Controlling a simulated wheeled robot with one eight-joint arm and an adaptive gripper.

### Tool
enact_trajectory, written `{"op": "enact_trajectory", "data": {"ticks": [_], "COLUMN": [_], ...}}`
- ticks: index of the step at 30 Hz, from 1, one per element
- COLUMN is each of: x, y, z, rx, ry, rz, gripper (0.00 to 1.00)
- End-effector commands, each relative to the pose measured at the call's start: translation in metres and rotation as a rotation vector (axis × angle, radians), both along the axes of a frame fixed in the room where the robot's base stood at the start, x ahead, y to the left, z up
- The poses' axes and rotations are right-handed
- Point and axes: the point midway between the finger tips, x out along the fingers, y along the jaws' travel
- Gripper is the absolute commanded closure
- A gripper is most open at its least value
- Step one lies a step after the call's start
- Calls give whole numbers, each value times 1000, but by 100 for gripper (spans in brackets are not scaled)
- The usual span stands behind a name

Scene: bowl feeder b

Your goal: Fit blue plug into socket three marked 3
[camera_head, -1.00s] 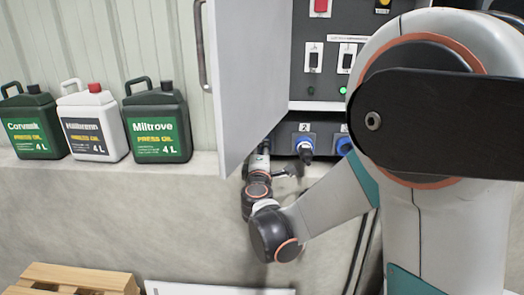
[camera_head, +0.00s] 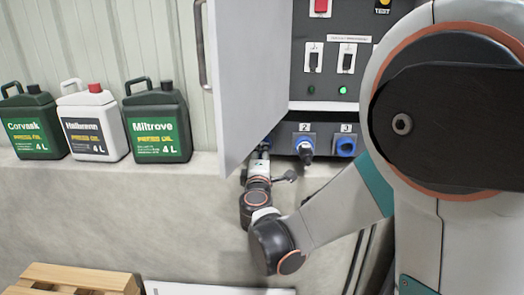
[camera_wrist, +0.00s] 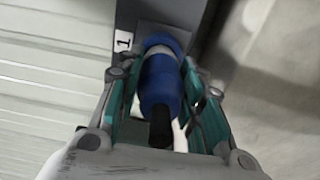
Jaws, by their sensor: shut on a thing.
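The blue plug (camera_wrist: 160,88) shows in the wrist view, with its black tail end towards me. My gripper (camera_wrist: 163,97) is shut on it, one teal finger pad on each side. The plug is lined up with a blue socket (camera_wrist: 160,41) beside a label marked 1; I cannot tell how deep it sits there. In the head view my gripper (camera_head: 263,148) is low by the cabinet door's bottom edge, partly hidden. Socket three (camera_head: 346,145), blue and under its label 3, looks empty, right of socket two.
Socket two (camera_head: 303,143) holds a plug with a dark end. The open grey cabinet door (camera_head: 245,80) stands left of the sockets. Several oil cans (camera_head: 160,125) stand on the ledge at left. A wooden pallet (camera_head: 75,280) lies low at left.

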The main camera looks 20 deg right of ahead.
Motion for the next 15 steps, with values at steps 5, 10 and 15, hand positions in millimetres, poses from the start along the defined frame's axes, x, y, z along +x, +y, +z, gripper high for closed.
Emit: {"op": "enact_trajectory", "data": {"ticks": [5,10,15], "x": [-7,-12,-18], "y": [2,4,6], "z": [0,0,0], "rx": [0,0,0], "ry": [0,0,0], "rz": [0,0,0], "gripper": [100,100,100]}}
